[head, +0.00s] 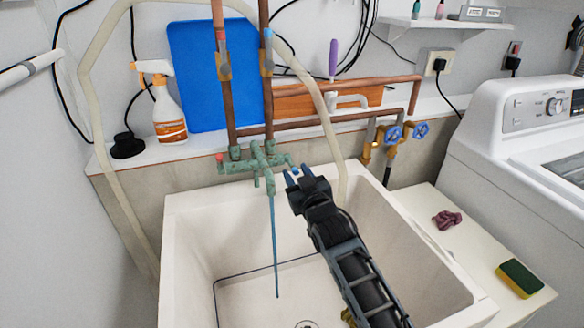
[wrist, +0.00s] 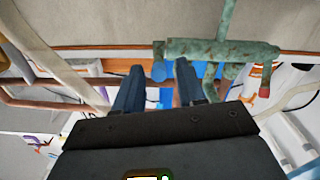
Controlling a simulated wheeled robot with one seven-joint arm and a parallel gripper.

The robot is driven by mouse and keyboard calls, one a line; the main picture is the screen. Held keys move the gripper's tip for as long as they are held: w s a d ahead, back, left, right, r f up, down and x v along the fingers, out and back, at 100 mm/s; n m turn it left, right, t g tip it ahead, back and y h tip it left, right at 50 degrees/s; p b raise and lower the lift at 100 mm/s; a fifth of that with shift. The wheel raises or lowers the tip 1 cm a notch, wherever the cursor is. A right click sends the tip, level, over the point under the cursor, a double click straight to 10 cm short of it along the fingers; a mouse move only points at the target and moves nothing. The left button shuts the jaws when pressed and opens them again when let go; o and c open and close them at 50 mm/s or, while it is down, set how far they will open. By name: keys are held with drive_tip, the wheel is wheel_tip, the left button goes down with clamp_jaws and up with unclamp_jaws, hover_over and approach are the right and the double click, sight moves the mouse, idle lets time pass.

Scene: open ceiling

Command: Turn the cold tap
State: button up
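The tap is a green, corroded mixer (head: 256,160) on the wall above the white sink (head: 180,215). A blue-tipped handle (wrist: 158,72) is on its right side and a red-tipped handle (head: 220,159) on its left. A thin blue stream of water (head: 275,245) runs from the spout into the sink. My gripper (head: 298,172) reaches up over the sink to the tap's right side. In the wrist view my gripper (wrist: 159,84) is open, its two dark fingers either side of the blue tip. I cannot tell whether either finger touches it.
Copper pipes (head: 227,100) rise behind the tap. A pale hose (head: 318,95) loops down to the right of it, close to my gripper. Blue valve wheels (head: 420,130) sit further right. A washing machine (head: 520,120) stands at the right. The sink basin is mostly free.

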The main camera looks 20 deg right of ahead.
sight(293, 166)
drive_tip(key=shift+w, duration=1.7)
drive_tip(key=shift+c, duration=0.2)
clamp_jaws()
